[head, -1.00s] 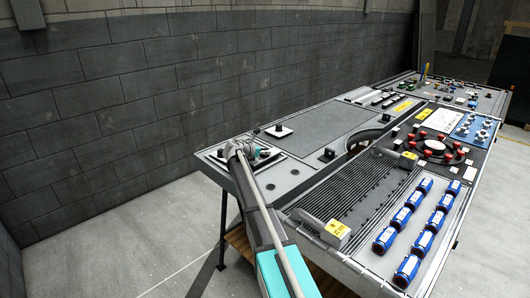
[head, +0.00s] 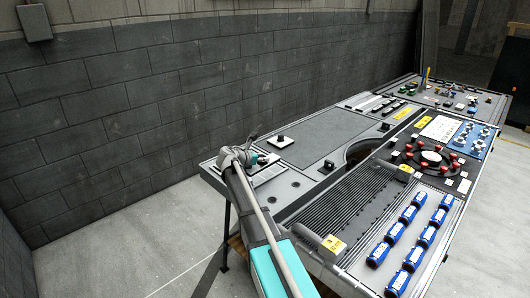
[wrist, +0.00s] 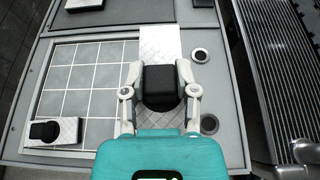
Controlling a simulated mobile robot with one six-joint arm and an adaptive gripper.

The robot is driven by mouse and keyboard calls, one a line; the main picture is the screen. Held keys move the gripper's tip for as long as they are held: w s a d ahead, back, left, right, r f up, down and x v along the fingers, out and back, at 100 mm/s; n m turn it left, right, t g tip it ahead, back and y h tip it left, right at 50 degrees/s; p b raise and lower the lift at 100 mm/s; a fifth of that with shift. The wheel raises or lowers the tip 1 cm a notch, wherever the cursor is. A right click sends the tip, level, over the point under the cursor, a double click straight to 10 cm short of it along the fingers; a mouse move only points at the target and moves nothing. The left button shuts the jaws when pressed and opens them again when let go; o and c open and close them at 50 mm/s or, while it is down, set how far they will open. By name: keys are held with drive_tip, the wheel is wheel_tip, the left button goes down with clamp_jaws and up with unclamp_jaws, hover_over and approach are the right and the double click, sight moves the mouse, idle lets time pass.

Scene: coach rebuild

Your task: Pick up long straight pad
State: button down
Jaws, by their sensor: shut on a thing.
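The long straight pad (wrist: 160,42) is a silver patterned plate with a black knob, lying along the right side of a light tiled square in the wrist view. My gripper (wrist: 160,72) is shut on its black knob, one finger on each side. The plate shows ahead of the knob and between the fingers. I cannot tell whether it is lifted clear of the surface. In the head view my gripper (head: 258,157) is over the near left end of the table, and it mostly hides the pad.
A smaller silver pad with a black knob (wrist: 45,132) lies at the left in the wrist view. A slatted panel (wrist: 271,75) runs along the right.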

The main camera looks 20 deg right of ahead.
sight(261, 167)
drive_tip(key=shift+s+a+r+p, duration=0.25)
drive_tip(key=shift+s+a+r, duration=0.2)
drive_tip(key=shift+s, duration=0.25)
drive_tip(key=shift+s+a+r+p, duration=0.3)
drive_tip(key=shift+s+a, duration=0.2)
drive_tip(key=shift+s, duration=0.2)
drive_tip(key=shift+r, duration=0.1)
